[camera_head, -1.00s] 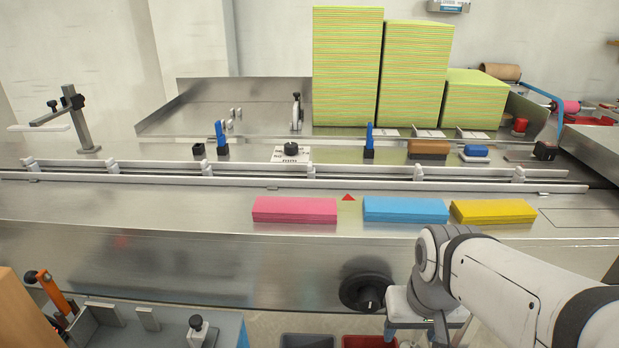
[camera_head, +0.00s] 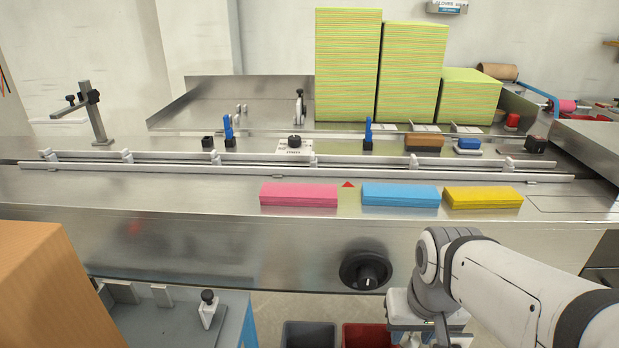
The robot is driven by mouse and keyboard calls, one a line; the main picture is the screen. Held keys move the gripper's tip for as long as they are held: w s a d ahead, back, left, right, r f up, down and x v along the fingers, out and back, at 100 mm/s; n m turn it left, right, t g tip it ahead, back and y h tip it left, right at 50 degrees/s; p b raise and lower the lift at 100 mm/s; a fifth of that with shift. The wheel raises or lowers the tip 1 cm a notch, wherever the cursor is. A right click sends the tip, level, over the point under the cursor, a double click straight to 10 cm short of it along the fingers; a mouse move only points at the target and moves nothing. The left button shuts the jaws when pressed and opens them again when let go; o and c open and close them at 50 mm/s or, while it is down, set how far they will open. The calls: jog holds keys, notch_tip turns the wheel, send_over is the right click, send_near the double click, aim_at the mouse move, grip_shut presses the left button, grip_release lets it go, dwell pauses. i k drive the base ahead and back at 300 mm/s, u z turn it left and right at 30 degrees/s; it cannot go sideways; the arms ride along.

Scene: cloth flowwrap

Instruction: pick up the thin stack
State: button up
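Three low folded-cloth stacks lie apart in a row on the front of the steel worktop: pink (camera_head: 299,195), blue (camera_head: 400,196) and yellow (camera_head: 483,197). They look close in height, and I cannot surely tell which is thinnest. Much taller yellow-green striped stacks (camera_head: 348,66) stand behind, the lowest at the right (camera_head: 470,95). My gripper (camera_head: 428,318) hangs at the lower right, in front of the worktop and below the blue and yellow stacks. It is apart from all the stacks. Its fingertips are not clear, so I cannot see whether it is open.
A white rail (camera_head: 240,174) runs along the worktop (camera_head: 120,196) behind the low stacks. A black knob (camera_head: 366,270) sticks out of the front panel. A brown box (camera_head: 48,290) stands at lower left. Grey (camera_head: 309,335) and red (camera_head: 364,336) bins are below.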

aim_at(284, 195)
jog(key=u, duration=0.05)
jog(key=k, duration=1.5)
jog(key=z, duration=1.3)
jog(key=i, duration=1.1)
jog(key=u, duration=1.95)
jog(key=i, duration=1)
